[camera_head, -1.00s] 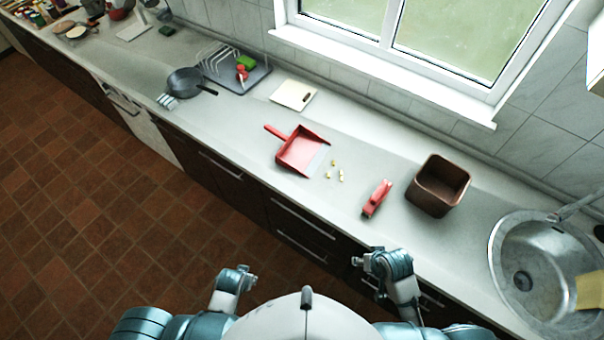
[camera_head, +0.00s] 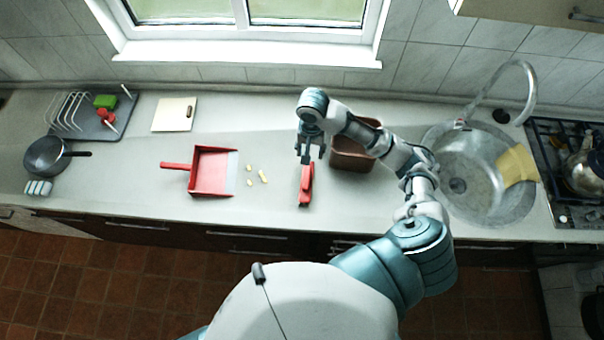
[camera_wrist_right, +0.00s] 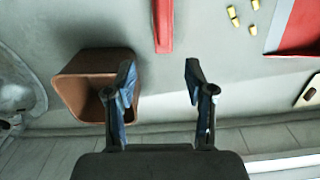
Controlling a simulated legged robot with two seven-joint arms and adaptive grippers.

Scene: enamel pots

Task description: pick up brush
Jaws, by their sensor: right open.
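The red brush (camera_head: 306,186) lies on the counter, to the right of the crumbs and in front of the brown bin. My right gripper (camera_head: 309,155) is open and empty, above the far end of the brush in the head view. In the right wrist view, the brush (camera_wrist_right: 163,25) shows at the top, beyond and roughly between the two spread fingertips of the gripper (camera_wrist_right: 160,75). The brush's other end is cut off there. My left gripper is not in view.
A brown bin (camera_head: 352,160) stands close behind and right of the brush, partly hidden by my right arm. A red dustpan (camera_head: 212,172) and several yellow crumbs (camera_head: 250,182) lie to the left. A sink (camera_head: 466,172) is at the right.

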